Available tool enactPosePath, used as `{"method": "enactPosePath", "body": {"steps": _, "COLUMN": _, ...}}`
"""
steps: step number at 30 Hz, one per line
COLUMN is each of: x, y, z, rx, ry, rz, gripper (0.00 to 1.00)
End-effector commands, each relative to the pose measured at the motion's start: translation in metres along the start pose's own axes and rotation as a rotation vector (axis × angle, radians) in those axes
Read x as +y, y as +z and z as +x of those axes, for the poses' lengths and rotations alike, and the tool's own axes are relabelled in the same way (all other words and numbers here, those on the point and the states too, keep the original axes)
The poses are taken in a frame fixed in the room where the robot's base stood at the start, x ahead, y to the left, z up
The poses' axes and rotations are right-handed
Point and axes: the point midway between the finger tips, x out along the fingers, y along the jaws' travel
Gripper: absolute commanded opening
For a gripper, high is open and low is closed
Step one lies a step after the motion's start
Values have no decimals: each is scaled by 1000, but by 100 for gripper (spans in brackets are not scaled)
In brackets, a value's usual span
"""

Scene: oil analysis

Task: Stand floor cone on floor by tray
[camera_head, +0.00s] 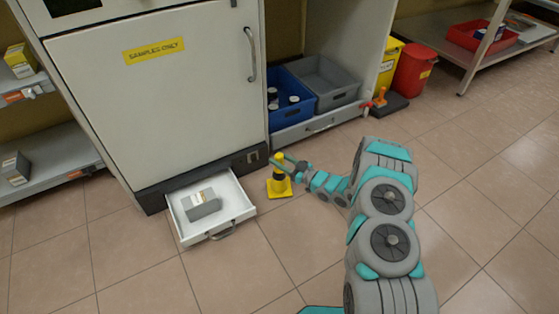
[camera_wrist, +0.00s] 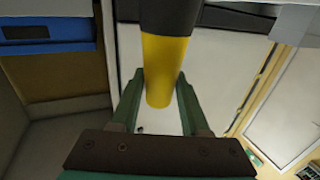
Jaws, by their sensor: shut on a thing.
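The floor cone (camera_head: 279,188) is yellow with a black band and a square yellow base. It is upright just right of the open white tray (camera_head: 240,213) at the foot of the cabinet. I cannot tell whether its base touches the floor or hangs slightly above it. My gripper (camera_head: 283,160) is shut on the cone near its yellow top. In the wrist view the cone's yellow tip (camera_wrist: 165,72) and black band sit between the two green fingers of my gripper (camera_wrist: 160,95). The cone's base is out of that view.
A grey-and-white box (camera_head: 202,206) lies in the tray. The white cabinet (camera_head: 155,95) stands behind it. Blue (camera_head: 290,101) and grey (camera_head: 327,84) bins stand in a bay to the right, with a red bin (camera_head: 413,71) beyond. Tiled floor is clear in front.

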Motion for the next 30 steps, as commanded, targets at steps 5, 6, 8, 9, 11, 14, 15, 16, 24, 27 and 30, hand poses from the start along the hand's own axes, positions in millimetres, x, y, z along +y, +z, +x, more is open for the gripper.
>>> {"method": "enactPosePath", "body": {"steps": 5, "x": 0, "y": 0, "z": 0, "rx": 1, "ry": 1, "rz": 0, "gripper": 0}}
{"method": "enactPosePath", "body": {"steps": 6, "x": 0, "y": 2, "z": 0, "rx": 0, "ry": 1, "rz": 0, "gripper": 0}}
{"method": "enactPosePath", "body": {"steps": 8, "x": 0, "y": 3, "z": 0, "rx": 0, "ry": 1, "rz": 1, "gripper": 48}}
{"method": "enactPosePath", "body": {"steps": 9, "x": 0, "y": 2, "z": 0, "rx": 0, "ry": 1, "rz": 1, "gripper": 52}}
{"method": "enactPosePath", "body": {"steps": 11, "x": 0, "y": 2, "z": 0, "rx": 0, "ry": 1, "rz": 1, "gripper": 59}}
{"method": "enactPosePath", "body": {"steps": 14, "x": 0, "y": 2, "z": 0, "rx": 0, "ry": 1, "rz": 1, "gripper": 70}}
{"method": "enactPosePath", "body": {"steps": 15, "x": 0, "y": 2, "z": 0, "rx": 0, "ry": 1, "rz": 1, "gripper": 75}}
{"method": "enactPosePath", "body": {"steps": 16, "x": 0, "y": 2, "z": 0, "rx": 0, "ry": 1, "rz": 1, "gripper": 75}}
{"method": "enactPosePath", "body": {"steps": 24, "x": 0, "y": 1, "z": 0, "rx": 0, "ry": 1, "rz": 1, "gripper": 75}}
{"method": "enactPosePath", "body": {"steps": 27, "x": 1, "y": -1, "z": -5, "rx": -1, "ry": 3, "rz": 2, "gripper": 75}}
{"method": "enactPosePath", "body": {"steps": 30, "x": 2, "y": -1, "z": -18, "rx": -1, "ry": 5, "rz": 4, "gripper": 75}}
